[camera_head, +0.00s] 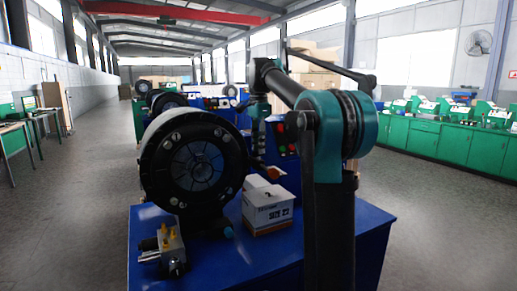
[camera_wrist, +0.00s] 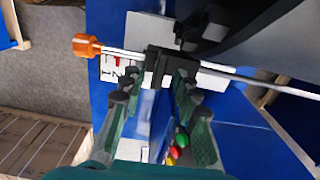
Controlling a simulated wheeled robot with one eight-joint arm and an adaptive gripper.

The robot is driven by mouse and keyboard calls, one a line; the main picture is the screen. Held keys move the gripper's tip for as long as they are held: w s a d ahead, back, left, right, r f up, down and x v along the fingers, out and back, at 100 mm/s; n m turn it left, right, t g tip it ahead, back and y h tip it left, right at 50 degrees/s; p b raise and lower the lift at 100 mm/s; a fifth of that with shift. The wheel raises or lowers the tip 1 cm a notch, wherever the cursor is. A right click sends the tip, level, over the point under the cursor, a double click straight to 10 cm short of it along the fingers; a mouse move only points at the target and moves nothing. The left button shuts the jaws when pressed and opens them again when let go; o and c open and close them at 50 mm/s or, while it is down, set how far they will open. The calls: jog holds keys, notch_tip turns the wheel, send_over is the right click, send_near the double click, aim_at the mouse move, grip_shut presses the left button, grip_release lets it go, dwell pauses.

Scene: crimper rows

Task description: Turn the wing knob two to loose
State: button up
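In the wrist view, a black clamp block (camera_wrist: 158,66) sits on a thin metal rod, and a small dark part hangs below it that may be wing knob two. My gripper (camera_wrist: 152,90) has its two green fingers spread. The right fingertips are close to the block, while a clear gap shows at the left finger. I cannot tell whether the right one touches. In the head view, my gripper (camera_head: 258,150) is small and partly dark, just right of the big black crimper head (camera_head: 195,170). The knob's own turn angle is not readable.
An orange knob (camera_wrist: 86,45) caps the rod's left end. A white box (camera_head: 268,210) and a small metal valve unit (camera_head: 165,250) stand on the blue bench (camera_head: 245,262). Red, yellow and green buttons (camera_wrist: 178,145) lie below the fingers. Green cabinets (camera_head: 430,140) line the right side.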

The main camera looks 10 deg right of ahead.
jog(key=shift+f, duration=0.55)
grip_shut()
